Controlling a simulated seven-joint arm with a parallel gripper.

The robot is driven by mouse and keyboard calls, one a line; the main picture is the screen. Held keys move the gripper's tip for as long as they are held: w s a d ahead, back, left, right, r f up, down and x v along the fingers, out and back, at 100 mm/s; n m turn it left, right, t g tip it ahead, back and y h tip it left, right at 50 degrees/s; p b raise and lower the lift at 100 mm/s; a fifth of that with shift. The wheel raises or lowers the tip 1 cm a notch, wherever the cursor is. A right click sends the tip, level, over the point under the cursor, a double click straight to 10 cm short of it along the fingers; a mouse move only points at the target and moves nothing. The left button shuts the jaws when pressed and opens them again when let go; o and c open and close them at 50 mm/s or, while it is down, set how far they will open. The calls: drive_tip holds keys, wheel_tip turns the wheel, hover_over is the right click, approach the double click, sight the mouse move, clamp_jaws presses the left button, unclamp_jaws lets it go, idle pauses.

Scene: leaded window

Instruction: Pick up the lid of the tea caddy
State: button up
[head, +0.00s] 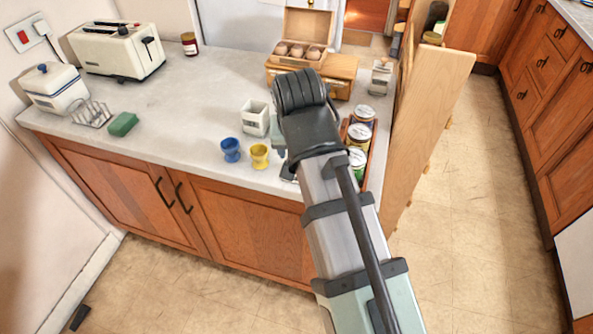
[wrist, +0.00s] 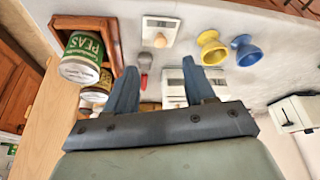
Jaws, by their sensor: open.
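My gripper (wrist: 158,78) is open in the wrist view, with nothing between its fingertips. In the head view my arm hides most of it. A white open-topped box with a small dark label (head: 255,118) stands left of my arm. In the wrist view a white labelled box (wrist: 174,84) shows partly behind the right finger. A small pale canister (head: 381,78), with what looks like a knob on top, stands at the back right. Its label is too small to read, so I cannot tell for certain which container is the tea caddy. No lid can be made out clearly.
A blue egg cup (head: 231,150) and a yellow one (head: 260,157) stand near the front edge. Tins (head: 360,135) fill a tray on the right, beside a wooden panel (head: 425,120). An open egg box (head: 305,28) stands behind. The counter's left middle (head: 185,105) is clear.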

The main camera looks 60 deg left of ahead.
drive_tip(key=shift+x, duration=5.2)
drive_tip(key=shift+a, duration=0.2)
drive_tip(key=shift+c, duration=0.3)
clamp_jaws()
